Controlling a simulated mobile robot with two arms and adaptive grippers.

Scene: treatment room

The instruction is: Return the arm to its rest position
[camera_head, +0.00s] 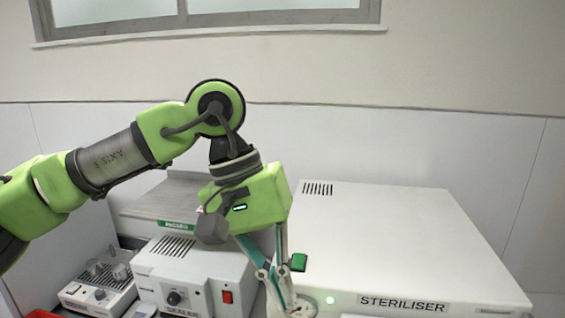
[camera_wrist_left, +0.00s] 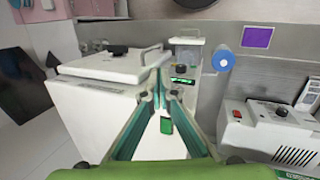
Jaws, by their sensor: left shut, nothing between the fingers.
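My left arm comes in from the left in the head view, bent at a raised elbow. Its left gripper (camera_head: 294,304) points down at the front left corner of the white steriliser (camera_head: 400,240). The fingers are shut and empty; their tips also show in the left wrist view (camera_wrist_left: 160,88). A small green block (camera_head: 299,262) shows beside the fingers, and it appears between the finger bars in the wrist view (camera_wrist_left: 166,125). I cannot tell whether the fingertips touch the steriliser. My right gripper is in neither view.
A white sealer (camera_head: 190,275) with a red switch stands left of the gripper, with a grey-topped unit (camera_head: 165,195) behind it. A smaller knobbed device (camera_head: 98,288) is further left. The wrist view shows a white lidded box (camera_wrist_left: 100,85) and a blue roll (camera_wrist_left: 222,61). The space above the steriliser is clear.

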